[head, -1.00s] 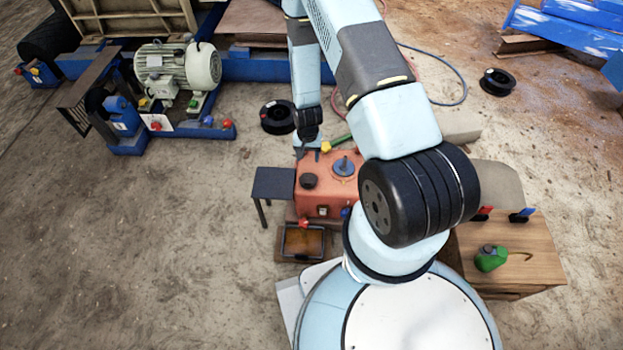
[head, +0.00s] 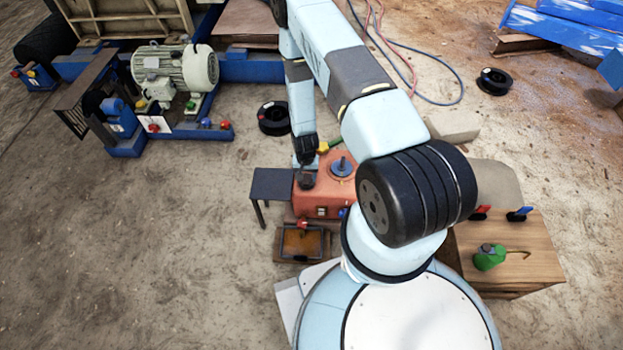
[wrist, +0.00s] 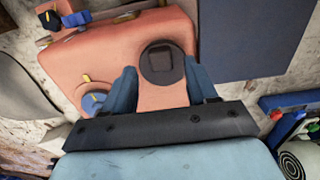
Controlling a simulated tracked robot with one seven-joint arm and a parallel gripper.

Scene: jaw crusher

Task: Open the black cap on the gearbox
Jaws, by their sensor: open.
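The orange gearbox (head: 327,205) stands on the ground in front of my base in the head view. Its black cap (wrist: 162,62) is round with a raised square centre, and sits on the gearbox top in the wrist view. My gripper (wrist: 163,84) is open. Its two blue fingers stand on either side of the near part of the cap, and I cannot tell whether they touch it. In the head view my gripper (head: 306,172) is above the cap, which is partly hidden there. A round blue fitting (head: 342,167) is on the gearbox to the right.
A dark side table (head: 271,184) stands left of the gearbox. A tray (head: 301,243) with brown liquid lies in front. A wooden table (head: 515,255) with a green oil can (head: 490,257) is at right. Open ground lies to the left.

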